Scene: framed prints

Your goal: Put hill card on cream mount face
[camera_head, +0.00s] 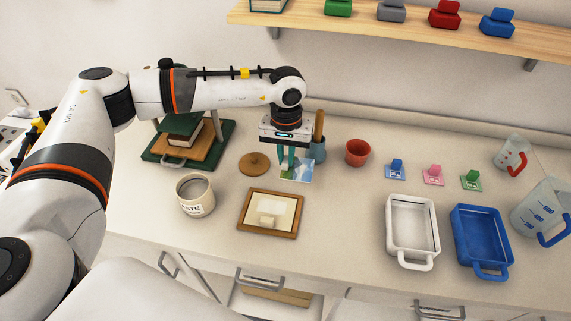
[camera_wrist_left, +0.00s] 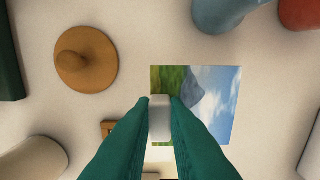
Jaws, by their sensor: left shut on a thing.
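The hill card (camera_head: 300,172) is a small print of a green slope, grey hill and blue sky. It also shows in the left wrist view (camera_wrist_left: 212,98). My left gripper (camera_head: 287,168) points down, its green fingers shut on a pale block (camera_wrist_left: 160,118) at the card's edge, which looks like the card's grip. I cannot tell whether the card touches the counter. The cream mount face (camera_head: 284,209) lies in a wooden frame (camera_head: 241,213) just in front of the card, with a small cream block (camera_head: 267,220) on it. My right gripper is not in view.
A paste pot (camera_head: 195,197) stands left of the frame, a round brown lid (camera_head: 254,163) behind it. A blue cup (camera_head: 318,150) and a terracotta pot (camera_head: 357,153) stand behind the card. White (camera_head: 412,262) and blue (camera_head: 481,263) trays sit at the right.

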